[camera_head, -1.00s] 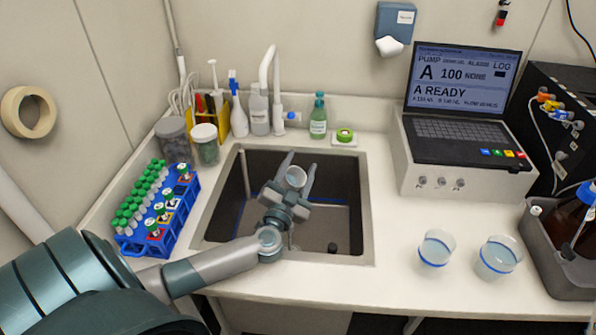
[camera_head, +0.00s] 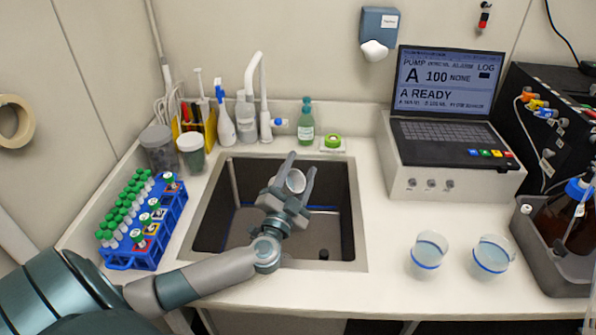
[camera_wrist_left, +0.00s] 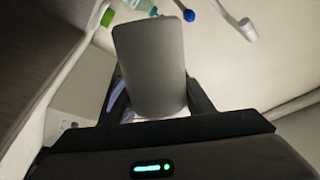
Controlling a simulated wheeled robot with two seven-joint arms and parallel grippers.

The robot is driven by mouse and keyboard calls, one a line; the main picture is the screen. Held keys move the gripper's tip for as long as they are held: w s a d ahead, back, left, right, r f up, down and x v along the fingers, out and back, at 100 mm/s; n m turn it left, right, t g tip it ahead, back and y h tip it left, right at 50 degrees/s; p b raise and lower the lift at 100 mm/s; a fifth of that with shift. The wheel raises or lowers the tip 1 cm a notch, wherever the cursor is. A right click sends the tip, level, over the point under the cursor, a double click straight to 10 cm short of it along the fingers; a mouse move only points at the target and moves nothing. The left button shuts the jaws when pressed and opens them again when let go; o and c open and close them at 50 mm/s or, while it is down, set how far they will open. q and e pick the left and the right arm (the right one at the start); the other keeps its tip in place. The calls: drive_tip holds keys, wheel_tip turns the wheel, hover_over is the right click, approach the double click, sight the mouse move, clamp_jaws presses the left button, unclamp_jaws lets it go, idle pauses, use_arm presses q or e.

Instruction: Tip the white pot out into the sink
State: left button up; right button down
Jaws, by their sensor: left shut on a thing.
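The white pot (camera_head: 295,181) is between the fingers of my left gripper (camera_head: 298,176), which is shut on it over the sink (camera_head: 237,254). The pot is tilted, with its round opening showing in the head view. In the left wrist view the pot (camera_wrist_left: 150,65) fills the middle as a greyish shape between the fingers. Its contents cannot be made out. The sink is a dark basin with a pale rim and a drain at its lower right. My right gripper is not in view.
A blue rack (camera_head: 150,228) of green-capped tubes stands left of the sink. A faucet (camera_head: 262,100), bottles and jars (camera_head: 190,150) line the back. Two clear cups (camera_head: 428,250) stand right of the sink, before a laptop (camera_head: 447,105). The counter between is free.

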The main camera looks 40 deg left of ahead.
use_arm(q)
drive_tip(key=shift+r, duration=0.1)
drive_tip(key=d+m+p, duration=0.1)
drive_tip(key=m+h+p, duration=0.1)
drive_tip(key=p, duration=0.1)
drive_tip(key=shift+d+r+m+t+p, duration=0.3)
drive_tip(key=shift+d+m, duration=0.1)
idle(0.5)
idle(0.4)
drive_tip(key=m+p, duration=0.1)
drive_tip(key=m+h+p, duration=0.1)
drive_tip(key=shift+d+f+m, duration=0.2)
drive_tip(key=shift+d+m, duration=0.1)
drive_tip(key=shift+d, duration=0.05)
